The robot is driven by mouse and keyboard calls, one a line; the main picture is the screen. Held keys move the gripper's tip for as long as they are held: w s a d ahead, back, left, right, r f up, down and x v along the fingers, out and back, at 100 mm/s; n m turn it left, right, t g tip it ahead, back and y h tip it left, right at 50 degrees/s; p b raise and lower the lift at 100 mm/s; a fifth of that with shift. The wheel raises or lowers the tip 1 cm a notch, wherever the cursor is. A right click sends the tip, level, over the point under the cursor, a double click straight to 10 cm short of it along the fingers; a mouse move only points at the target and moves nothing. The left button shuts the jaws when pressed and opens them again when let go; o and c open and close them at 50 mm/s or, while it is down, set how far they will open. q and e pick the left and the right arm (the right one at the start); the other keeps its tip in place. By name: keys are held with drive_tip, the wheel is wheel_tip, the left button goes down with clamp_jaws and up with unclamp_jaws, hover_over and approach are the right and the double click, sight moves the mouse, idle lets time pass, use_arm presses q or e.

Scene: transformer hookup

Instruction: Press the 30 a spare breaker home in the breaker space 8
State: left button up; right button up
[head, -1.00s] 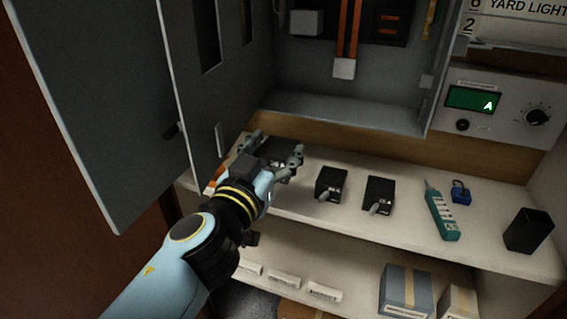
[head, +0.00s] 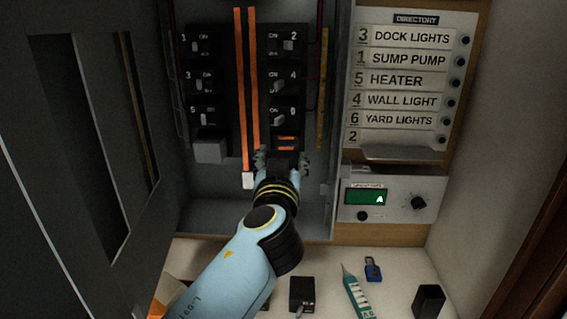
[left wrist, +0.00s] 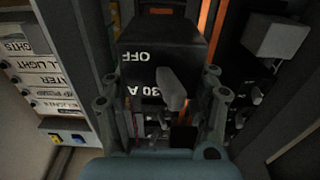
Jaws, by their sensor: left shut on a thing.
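My left gripper (head: 282,160) is at the lower right of the open breaker panel (head: 222,190), shut on a black breaker. In the left wrist view the 30 A spare breaker (left wrist: 150,62) sits between the two fingers, its print "OFF" and "30 A" upside down and its grey lever toward the camera. The breaker space 8 (head: 287,140) shows orange bars just below breaker 6 (head: 284,112). The held breaker is in front of or just below it; its back is hidden, so I cannot tell whether it touches. My right gripper is not in view.
Breakers fill the two columns above, with a grey block (head: 210,150) at lower left. The panel door (head: 85,130) stands open at left. The meter box (head: 385,198) is close on the right. Another breaker (head: 302,292), a teal tester (head: 357,292) and a blue padlock (head: 373,269) lie on the shelf.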

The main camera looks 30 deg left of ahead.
use_arm(q)
drive_tip(key=shift+f+b, duration=0.1)
drive_tip(key=shift+b, duration=0.4)
drive_tip(key=b+x, duration=0.2)
drive_tip(key=x, duration=0.4)
idle(0.6)
drive_tip(key=shift+b, duration=0.3)
